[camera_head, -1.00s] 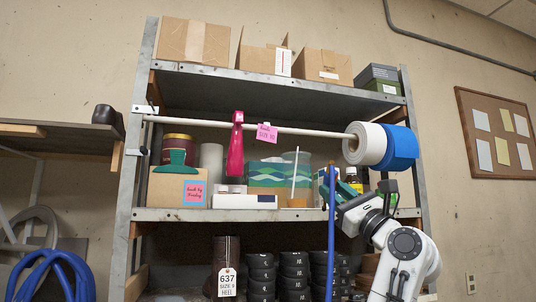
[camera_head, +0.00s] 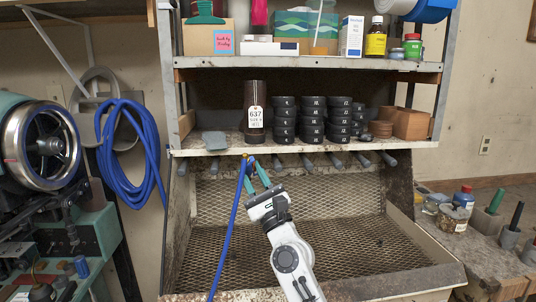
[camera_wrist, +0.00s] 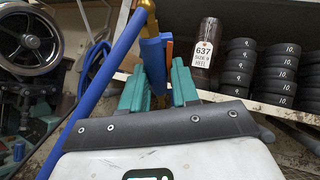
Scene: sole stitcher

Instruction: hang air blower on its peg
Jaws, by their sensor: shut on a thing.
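The air blower (camera_wrist: 153,62), a blue body with an orange strip and a brass-coloured tube, is held between the teal fingers of my gripper (camera_wrist: 160,88) in the wrist view. Its blue hose (camera_head: 233,215) runs down to the left. In the head view my gripper (camera_head: 254,175) is just below the front edge of the lower shelf, and the blower is small and partly covered by the fingers. Several grey rods (camera_head: 336,160) stick out in a row under that shelf edge. I cannot tell which, if any, is the blower's peg.
The lower shelf (camera_head: 225,145) bears a brown cylinder tagged 637 (camera_head: 256,112) and stacked black heels (camera_head: 312,118). A mesh-backed bay (camera_head: 330,205) lies open below. A coiled blue hose (camera_head: 122,150) hangs at left beside a machine wheel (camera_head: 42,145). Jars (camera_head: 453,216) stand at right.

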